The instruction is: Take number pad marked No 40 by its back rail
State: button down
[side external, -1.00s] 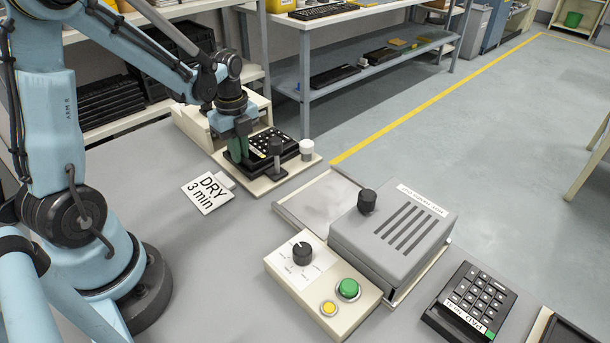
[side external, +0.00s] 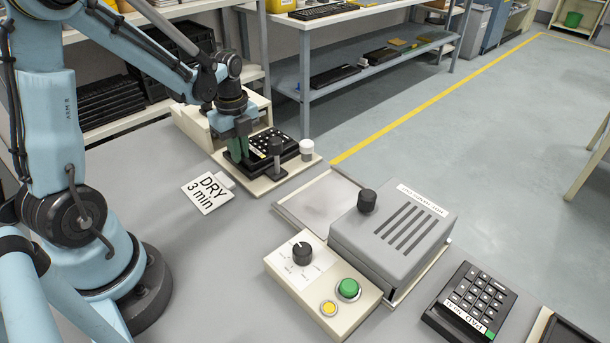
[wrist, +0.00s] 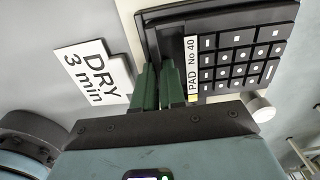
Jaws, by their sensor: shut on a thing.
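The number pad marked No 40 (side external: 272,143) is black with white-marked keys. It sits in a cream fixture (side external: 262,186) at the back of the bench. In the wrist view its label "PAD No 40" (wrist: 193,65) runs along the rail beside the keys (wrist: 240,58). My gripper (side external: 238,150) is down at the rail end of the pad. In the wrist view its green fingers (wrist: 157,85) are close together on the rail beside the label. The gripped part of the rail is hidden between the fingers.
A black-knobbed post (side external: 276,158) and a white-capped post (side external: 307,149) flank the pad. A grey machine (side external: 395,235), a control box (side external: 322,285) and another pad (side external: 470,303) are to the right.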

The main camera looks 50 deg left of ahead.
jog(key=shift+r, duration=0.15)
dwell(0.3)
notch_tip(320, 180, up, 10)
dwell(0.5)
dwell(1.9)
